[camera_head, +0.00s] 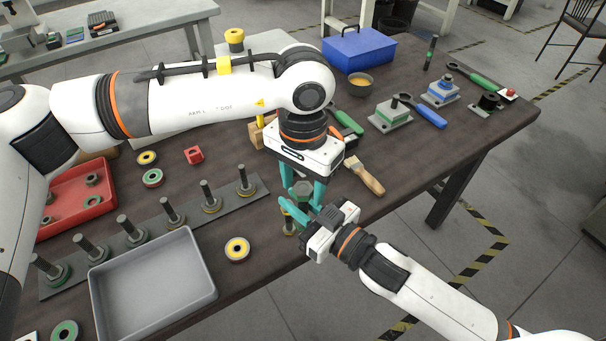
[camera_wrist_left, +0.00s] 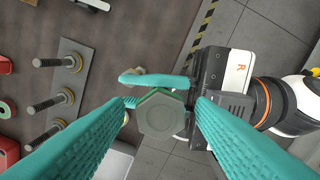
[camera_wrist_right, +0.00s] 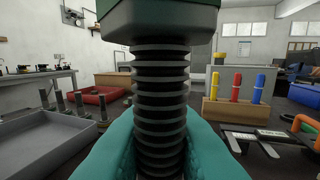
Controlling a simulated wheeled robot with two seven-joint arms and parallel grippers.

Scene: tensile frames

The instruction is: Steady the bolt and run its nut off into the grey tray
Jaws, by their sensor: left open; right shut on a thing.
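The bolt (camera_wrist_right: 160,95) stands upright with its green-grey hex head (camera_wrist_left: 161,114) on top. My right gripper (camera_wrist_right: 158,150) is shut on its threaded shank, below the head. My left gripper (camera_head: 301,180) points down from above, open, with its fingers on either side of the hex head; the left wrist view shows gaps beside the head. A short dark stub with brassy rings (camera_head: 289,228) shows just under the right fingers; I cannot tell whether it is the nut. The empty grey tray (camera_head: 150,286) lies left of the grippers and also shows in the right wrist view (camera_wrist_right: 40,140).
A rack (camera_head: 190,217) with several upright bolts runs behind the tray. A yellow-centred ring (camera_head: 237,249) lies between tray and grippers. A red bin (camera_head: 78,199) is at the left, a wooden-handled brush (camera_head: 364,177) beside my left gripper. The table's front edge passes beneath the right gripper.

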